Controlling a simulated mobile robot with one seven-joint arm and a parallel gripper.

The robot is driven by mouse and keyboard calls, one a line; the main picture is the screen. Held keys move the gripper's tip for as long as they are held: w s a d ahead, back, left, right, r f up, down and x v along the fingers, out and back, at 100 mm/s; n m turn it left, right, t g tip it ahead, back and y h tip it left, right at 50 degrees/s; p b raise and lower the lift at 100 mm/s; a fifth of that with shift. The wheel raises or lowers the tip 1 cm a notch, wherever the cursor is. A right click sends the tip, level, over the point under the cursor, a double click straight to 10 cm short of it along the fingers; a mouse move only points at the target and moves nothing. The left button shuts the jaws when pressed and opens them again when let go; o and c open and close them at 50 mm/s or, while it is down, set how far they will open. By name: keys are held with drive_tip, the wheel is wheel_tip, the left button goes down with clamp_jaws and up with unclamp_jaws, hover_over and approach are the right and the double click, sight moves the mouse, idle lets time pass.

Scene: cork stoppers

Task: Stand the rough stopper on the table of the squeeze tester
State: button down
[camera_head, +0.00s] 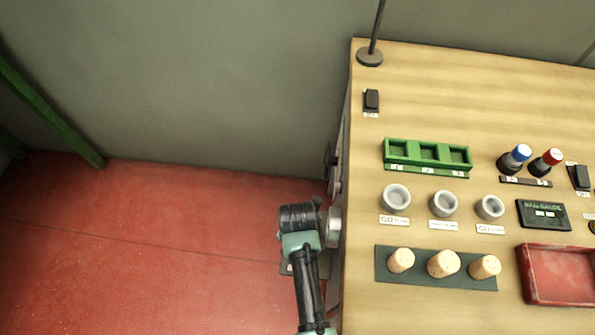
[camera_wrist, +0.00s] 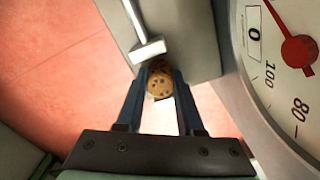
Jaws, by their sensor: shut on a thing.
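My gripper (camera_wrist: 161,80) is shut on the rough stopper (camera_wrist: 159,87), which shows end-on as a round brown face with dark specks between the fingertips. The squeeze tester's dial (camera_wrist: 290,70) fills the right of the wrist view, its red needle hub near the top. A pale T-shaped bar (camera_wrist: 148,51) lies just beyond the stopper, with a flat grey-brown surface (camera_wrist: 190,40) behind it. I cannot tell whether the stopper touches either. In the head view the tester (camera_head: 334,222) is at the bench's left side, mostly hidden by my arm.
The wooden bench (camera_head: 440,75) carries three pale stoppers on a dark mat (camera_head: 440,284), three grey cups (camera_head: 444,204), a green three-part tray (camera_head: 428,170) and a red tray (camera_head: 560,298). Red floor (camera_head: 180,240) is open left of the bench.

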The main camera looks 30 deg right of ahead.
drive_tip(key=c, duration=0.5)
unclamp_jaws()
drive_tip(key=shift+f, duration=0.1)
wheel_tip(320, 180, up, 12)
drive_tip(key=p, duration=0.2)
drive_tip(key=shift+r+p, duration=0.2)
drive_tip(key=shift+p, duration=0.1)
drive_tip(key=shift+w, duration=0.1)
